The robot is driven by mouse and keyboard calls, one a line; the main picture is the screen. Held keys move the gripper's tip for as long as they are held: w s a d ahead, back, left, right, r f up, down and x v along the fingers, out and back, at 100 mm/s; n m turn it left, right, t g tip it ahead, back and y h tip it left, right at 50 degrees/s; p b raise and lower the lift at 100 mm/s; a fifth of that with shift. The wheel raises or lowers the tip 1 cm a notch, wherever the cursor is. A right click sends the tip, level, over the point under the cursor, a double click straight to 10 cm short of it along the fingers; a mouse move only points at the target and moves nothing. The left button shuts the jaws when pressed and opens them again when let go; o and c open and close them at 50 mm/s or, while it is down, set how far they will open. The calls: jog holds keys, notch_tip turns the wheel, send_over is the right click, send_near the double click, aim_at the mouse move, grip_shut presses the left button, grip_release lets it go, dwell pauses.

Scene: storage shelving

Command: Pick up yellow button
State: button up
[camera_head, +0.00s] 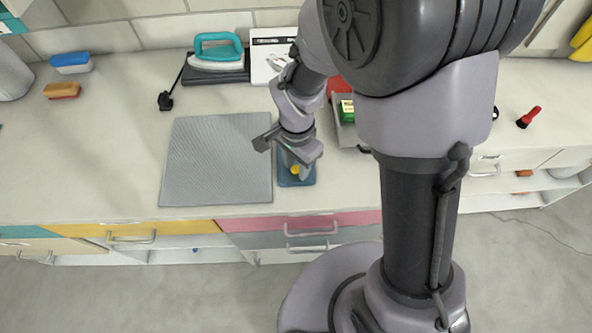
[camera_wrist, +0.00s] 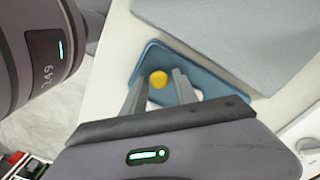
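The yellow button (camera_head: 295,170) is a small round yellow piece on a blue tray (camera_head: 284,181) at the counter's front edge. In the wrist view the yellow button (camera_wrist: 158,79) shows between and just beyond my fingertips, on the blue tray (camera_wrist: 150,52). My gripper (camera_head: 297,168) points down over the tray. In the wrist view the two fingers of my gripper (camera_wrist: 160,84) stand apart with a gap around the button, and nothing is seen clamped. A white patch on the tray shows beside the right finger. The head view partly hides the tray behind my gripper.
A grey ribbed mat (camera_head: 215,160) lies left of the tray. An iron (camera_head: 217,52) with a teal handle stands at the back. A red-and-black tool (camera_head: 529,117) lies at the right. Blue (camera_head: 71,62) and orange (camera_head: 62,91) brushes or sponges lie at the left. The counter left of the mat is clear.

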jog(key=shift+r, duration=0.15)
jog(key=shift+c, duration=0.6)
grip_shut()
jog(key=shift+r, duration=0.15)
